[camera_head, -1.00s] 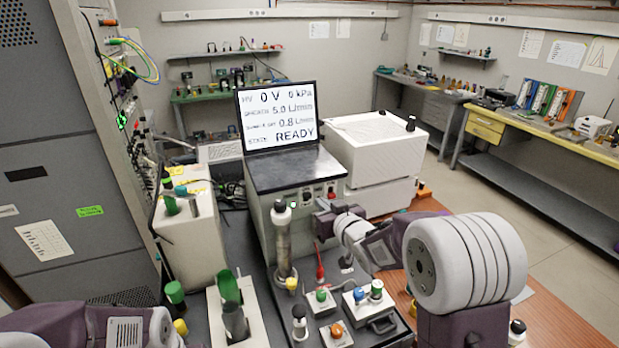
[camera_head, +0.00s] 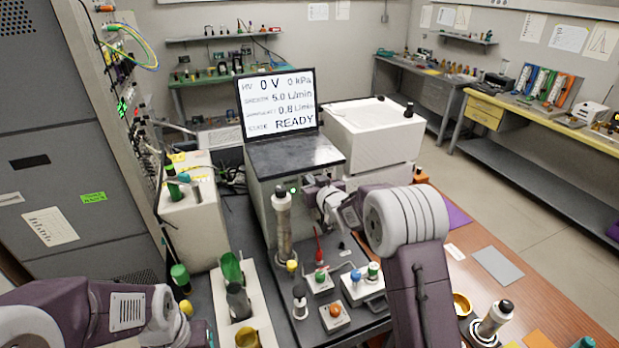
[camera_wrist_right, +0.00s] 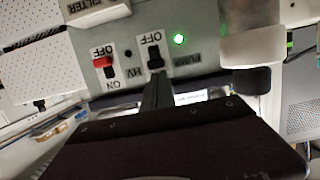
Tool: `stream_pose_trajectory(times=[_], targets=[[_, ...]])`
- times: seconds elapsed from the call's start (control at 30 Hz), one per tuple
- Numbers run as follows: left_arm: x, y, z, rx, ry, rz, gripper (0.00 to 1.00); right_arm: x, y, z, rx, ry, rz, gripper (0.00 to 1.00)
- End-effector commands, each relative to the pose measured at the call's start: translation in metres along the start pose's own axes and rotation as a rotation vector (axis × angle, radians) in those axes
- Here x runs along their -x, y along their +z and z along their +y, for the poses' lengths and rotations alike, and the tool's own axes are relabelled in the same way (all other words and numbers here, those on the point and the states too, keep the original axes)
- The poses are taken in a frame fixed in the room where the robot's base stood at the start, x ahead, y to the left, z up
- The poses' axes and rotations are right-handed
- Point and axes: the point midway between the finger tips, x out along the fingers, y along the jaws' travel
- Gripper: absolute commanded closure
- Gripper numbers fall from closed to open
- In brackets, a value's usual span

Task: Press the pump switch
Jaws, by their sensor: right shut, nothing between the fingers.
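The pump switch (camera_wrist_right: 155,57) is a small black toggle on the grey front panel of the instrument box (camera_head: 262,215). Its plate shows OFF, and a lit green lamp (camera_wrist_right: 179,39) sits beside it, near the PUMP label. My right gripper (camera_wrist_right: 155,86) is shut and empty, its fingertips right at the switch; I cannot tell whether they touch it. In the head view the right gripper (camera_head: 311,184) is in front of the panel and hides the switches. My left arm (camera_head: 130,308) is at the bottom left; its fingers are out of view.
The red HV switch (camera_wrist_right: 105,66) is beside the pump switch. A screen (camera_head: 278,103) on the box reads 0 V, 0 kPa and READY. A metal cylinder (camera_head: 283,225) stands in front of the box, and small knob boxes (camera_head: 335,317) stand nearer.

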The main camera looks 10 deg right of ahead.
Motion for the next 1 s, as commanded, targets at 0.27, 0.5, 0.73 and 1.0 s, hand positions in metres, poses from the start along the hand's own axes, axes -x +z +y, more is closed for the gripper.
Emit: stream_pose_trajectory(times=[0.27, 0.5, 0.73, 1.0], targets=[[0.001, 0.0, 0.0, 0.0, 0.0, 0.0, 0.64, -0.006, 0.0, 0.0, 0.0, 0.0, 0.0, 1.0], [-0.008, 0.001, 0.0, 0.0, 0.0, 0.0, 0.64, -0.008, 0.01, 0.0, 0.0, 0.0, 0.0, 1.0], [-0.031, 0.003, -0.001, 0.0, 0.0, 0.0, 0.64, -0.013, 0.031, 0.0, 0.0, 0.0, -0.001, 1.0], [-0.027, 0.003, -0.001, 0.0, 0.0, 0.0, 0.64, -0.012, 0.031, 0.0, 0.0, 0.0, -0.007, 1.0]])
